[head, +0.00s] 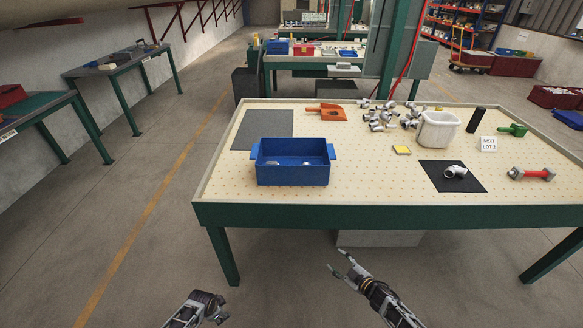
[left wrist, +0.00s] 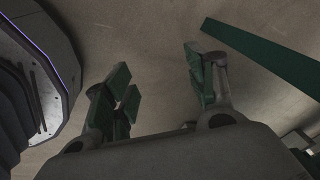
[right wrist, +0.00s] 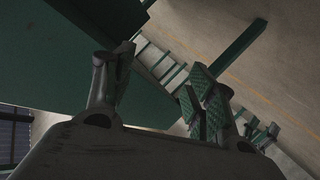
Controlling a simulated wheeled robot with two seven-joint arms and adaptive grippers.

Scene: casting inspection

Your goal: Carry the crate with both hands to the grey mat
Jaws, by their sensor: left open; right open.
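The blue crate (head: 292,170) with side handles stands upright on the left part of the pegboard-topped table (head: 350,195). Small light objects show inside it. The grey mat (head: 262,130) lies flat behind the crate, at the table's far left corner; the crate hides part of its front edge. My left gripper (head: 218,312) is low in front of the table, apart from the crate; the left wrist view shows its fingers (left wrist: 160,85) spread and empty. My right gripper (head: 340,262) is open and empty, below and in front of the table edge; its fingers also show in the right wrist view (right wrist: 158,90).
A white bin (head: 437,130), pipe fittings (head: 385,118), an orange scoop (head: 322,112) and a yellow pad (head: 402,150) lie right of the crate. A black mat (head: 440,180) holds one fitting. A raised rim edges the table. Floor left of it is clear.

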